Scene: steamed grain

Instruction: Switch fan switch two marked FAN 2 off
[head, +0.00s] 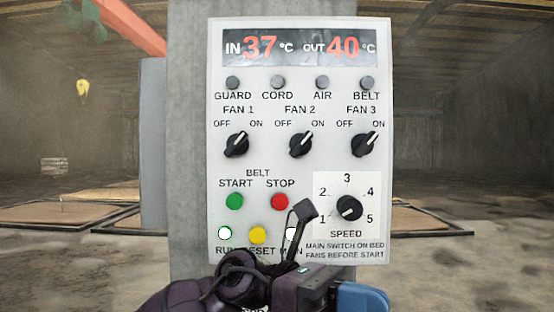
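The FAN 2 switch (301,145) is a black rotary knob in the middle of the row of fan knobs on a pale control panel (216,190). Its white pointer leans up and right, toward ON. A dark purple and black arm of mine with a gripper (305,211) rises from the bottom edge, seemingly from the left, so I take it as my left. Its black tip is below the FAN 2 knob, apart from it in the picture, in front of the panel's lower part. Whether its fingers are open or shut does not show. My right gripper is not seen.
The FAN 1 knob (236,145) and FAN 3 knob (365,145) flank it, both pointing toward ON. Below are a green START button (234,201), red STOP button (280,201), yellow RESET button (257,235) and speed knob (349,208). The arm partly hides the lower labels.

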